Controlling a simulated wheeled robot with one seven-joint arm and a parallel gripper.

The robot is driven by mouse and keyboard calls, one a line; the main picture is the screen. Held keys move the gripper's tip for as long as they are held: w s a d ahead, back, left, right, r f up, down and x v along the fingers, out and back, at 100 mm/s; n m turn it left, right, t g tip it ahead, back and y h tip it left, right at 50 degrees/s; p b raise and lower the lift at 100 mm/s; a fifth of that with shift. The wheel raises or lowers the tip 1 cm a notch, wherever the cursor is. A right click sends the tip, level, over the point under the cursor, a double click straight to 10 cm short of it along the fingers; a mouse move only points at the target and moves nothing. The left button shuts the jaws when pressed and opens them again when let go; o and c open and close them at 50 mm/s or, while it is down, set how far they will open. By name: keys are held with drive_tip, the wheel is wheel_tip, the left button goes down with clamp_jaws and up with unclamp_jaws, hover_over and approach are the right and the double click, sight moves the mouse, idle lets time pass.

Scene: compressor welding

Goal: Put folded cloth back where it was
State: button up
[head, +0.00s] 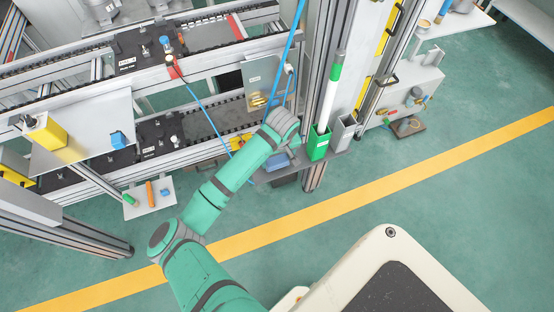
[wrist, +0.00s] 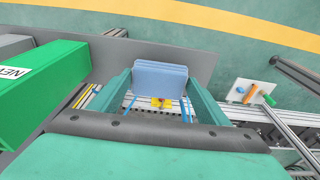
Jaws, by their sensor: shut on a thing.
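The folded cloth (wrist: 160,74) is a light blue, layered pad held between the two green fingers of my gripper (wrist: 160,82) in the wrist view. My gripper is shut on it. In the head view the cloth (head: 277,162) shows as a small blue patch below the end of my arm, by the grey shelf (head: 325,158). My wrist hides most of the gripper there. The grey shelf surface (wrist: 190,58) lies behind the cloth in the wrist view. I cannot tell whether the cloth touches it.
A green labelled box (head: 319,143) stands on the shelf right of my gripper, with a white-and-green tube (head: 331,95) upright in it. A grey open holder (head: 343,132) is beside it. A blue hose (head: 290,45) hangs close to my wrist. The conveyor frame stands behind.

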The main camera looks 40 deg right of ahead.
sight(279, 165)
drive_tip(key=shift+f, duration=0.65)
drive_tip(key=o, duration=0.9)
drive_tip(key=shift+f, duration=0.1)
drive_tip(key=r, duration=0.4)
drive_tip(key=s+r, duration=0.1)
drive_tip(key=r, duration=0.7)
drive_tip(key=shift+s+a, duration=0.3)
drive_tip(key=shift+s, duration=0.05)
